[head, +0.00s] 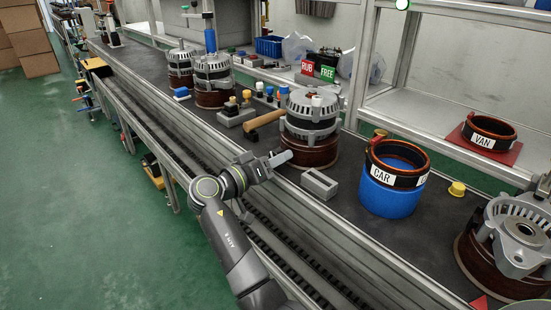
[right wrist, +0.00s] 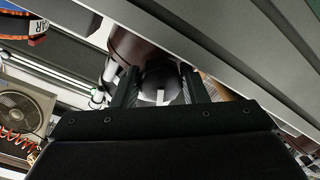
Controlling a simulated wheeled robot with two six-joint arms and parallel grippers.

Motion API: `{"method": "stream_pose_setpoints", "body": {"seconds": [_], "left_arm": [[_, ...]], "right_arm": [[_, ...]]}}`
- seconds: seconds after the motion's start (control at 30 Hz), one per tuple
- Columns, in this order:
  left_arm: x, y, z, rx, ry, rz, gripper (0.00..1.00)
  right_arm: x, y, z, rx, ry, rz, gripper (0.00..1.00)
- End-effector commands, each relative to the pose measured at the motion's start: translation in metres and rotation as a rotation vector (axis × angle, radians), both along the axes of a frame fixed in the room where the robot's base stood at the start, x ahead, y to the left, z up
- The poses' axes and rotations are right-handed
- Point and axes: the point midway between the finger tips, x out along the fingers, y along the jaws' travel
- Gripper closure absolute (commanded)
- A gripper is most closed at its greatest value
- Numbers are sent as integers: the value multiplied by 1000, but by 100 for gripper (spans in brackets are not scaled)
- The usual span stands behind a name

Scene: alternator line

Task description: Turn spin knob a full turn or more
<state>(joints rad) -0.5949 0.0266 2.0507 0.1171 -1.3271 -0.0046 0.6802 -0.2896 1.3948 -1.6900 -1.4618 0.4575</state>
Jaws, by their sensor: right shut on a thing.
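The alternator (head: 313,125) stands on the bench in the middle of the head view, with a silver finned top and a dark brown-red base. My right gripper (head: 283,158) reaches the front of that base from the left. In the right wrist view, the fingers of my right gripper (right wrist: 160,88) stand on either side of a dark round knob with a white mark, the spin knob (right wrist: 159,76), and are shut on it. In the head view the knob is hidden by the gripper. My left gripper is not in view.
A grey block (head: 319,184) lies just right of the gripper. A blue drum (head: 389,196) with a CAR ring (head: 400,176) stands further right. A wooden-handled mallet (head: 265,119) lies behind the gripper. The rail (head: 300,205) runs along the bench front.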

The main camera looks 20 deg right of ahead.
Motion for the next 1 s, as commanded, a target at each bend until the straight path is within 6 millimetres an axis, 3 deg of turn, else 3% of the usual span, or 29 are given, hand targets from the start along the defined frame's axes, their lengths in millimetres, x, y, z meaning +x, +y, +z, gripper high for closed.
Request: {"method": "stream_pose_setpoints", "body": {"seconds": [0.17, 0.2, 0.33, 0.73, 1.0], "left_arm": [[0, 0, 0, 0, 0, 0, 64], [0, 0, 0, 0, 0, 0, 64], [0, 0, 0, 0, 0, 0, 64], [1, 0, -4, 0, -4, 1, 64], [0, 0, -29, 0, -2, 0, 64]], "right_arm": [[1, 0, 1, -1, -3, 3, 83], [1, 0, 1, -1, -3, 3, 55], [0, 0, 1, -1, -2, 1, 39], [0, 0, -3, 13, -33, 1, 39], [0, 0, -5, 99, -274, 1, 39]]}}
